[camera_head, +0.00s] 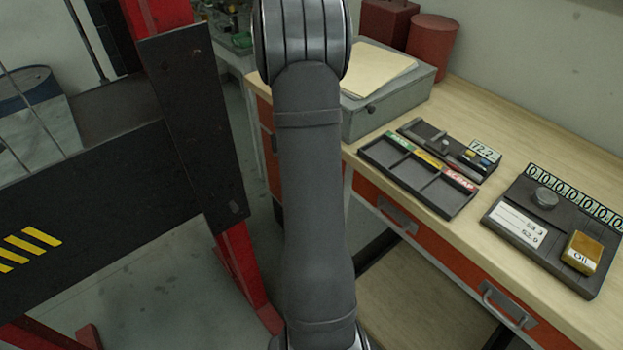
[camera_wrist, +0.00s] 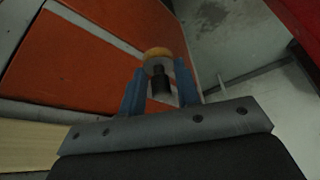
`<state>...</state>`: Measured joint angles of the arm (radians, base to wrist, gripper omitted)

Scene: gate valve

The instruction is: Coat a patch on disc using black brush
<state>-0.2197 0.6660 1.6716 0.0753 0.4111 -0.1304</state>
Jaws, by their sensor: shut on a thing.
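My gripper (camera_wrist: 160,72) shows in the wrist view, its two blue fingers shut on the black brush (camera_wrist: 160,84). The brush has a dark cylindrical part between the fingers, a pale collar and a round tan end pointing away from the wrist. In the head view my gripper and the brush are out of sight; only my arm shows, crossing the middle.
A tan block labelled OIL (camera_head: 581,252) sits on the same board. A dark three-compartment tray (camera_head: 455,205) and a gauge holder (camera_head: 430,130) lie left of it. A grey box (camera_head: 385,115) stands behind. Orange drawers (camera_wrist: 75,55) are close to my gripper.

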